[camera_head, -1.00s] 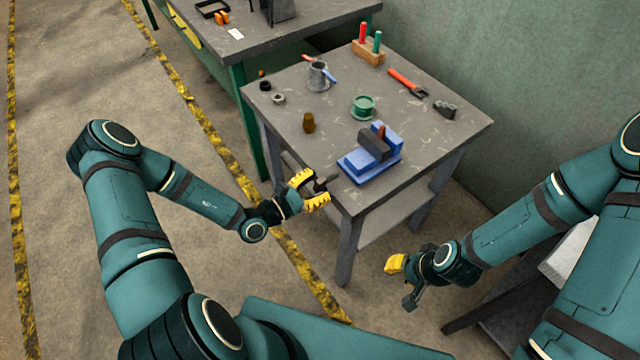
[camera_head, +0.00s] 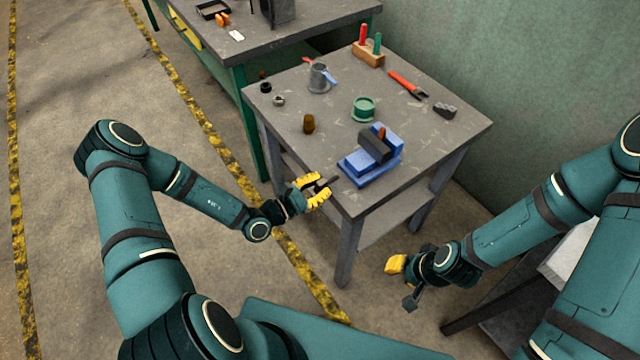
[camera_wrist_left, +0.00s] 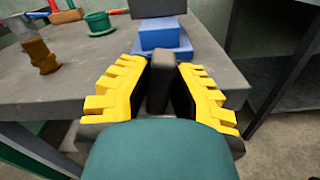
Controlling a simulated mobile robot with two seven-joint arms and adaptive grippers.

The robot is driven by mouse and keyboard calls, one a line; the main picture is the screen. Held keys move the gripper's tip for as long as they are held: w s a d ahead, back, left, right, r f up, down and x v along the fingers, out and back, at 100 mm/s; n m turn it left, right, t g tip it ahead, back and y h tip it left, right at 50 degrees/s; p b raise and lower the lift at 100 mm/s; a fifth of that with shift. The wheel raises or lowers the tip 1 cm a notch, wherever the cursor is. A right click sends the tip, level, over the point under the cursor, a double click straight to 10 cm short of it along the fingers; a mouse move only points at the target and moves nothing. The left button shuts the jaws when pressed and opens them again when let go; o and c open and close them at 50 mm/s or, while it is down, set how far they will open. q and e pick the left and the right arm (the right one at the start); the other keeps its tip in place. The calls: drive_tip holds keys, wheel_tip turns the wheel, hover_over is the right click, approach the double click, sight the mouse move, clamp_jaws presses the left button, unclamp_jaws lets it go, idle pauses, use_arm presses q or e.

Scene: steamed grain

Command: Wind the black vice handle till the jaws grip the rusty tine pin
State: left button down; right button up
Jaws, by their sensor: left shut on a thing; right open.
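The blue vice (camera_head: 371,165) with its dark jaw block (camera_head: 375,146) stands at the front edge of the small table; its blue body also shows in the left wrist view (camera_wrist_left: 160,38). The rusty tine pin (camera_head: 382,132) stands upright at the jaws; whether they touch it I cannot tell. My left gripper (camera_head: 322,188) is at the table's front edge. In the left wrist view its yellow fingers (camera_wrist_left: 160,92) are shut on the black vice handle (camera_wrist_left: 161,80), which lies between them. My right gripper (camera_head: 397,283) is open and empty, low in front of the table.
On the table are a brown bottle-like piece (camera_head: 308,123), a green pot (camera_head: 364,108), a grey mug (camera_head: 319,78), red-handled pliers (camera_head: 406,84) and a wooden block with coloured handles (camera_head: 368,54). A longer bench (camera_head: 270,38) stands behind, a green wall to the right.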

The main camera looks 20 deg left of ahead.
idle(0.3)
use_arm(q)
drive_tip(key=c, duration=0.9)
unclamp_jaws()
drive_tip(key=shift+d, duration=0.1)
drive_tip(key=shift+o, duration=0.2)
drive_tip(key=v, duration=1.2)
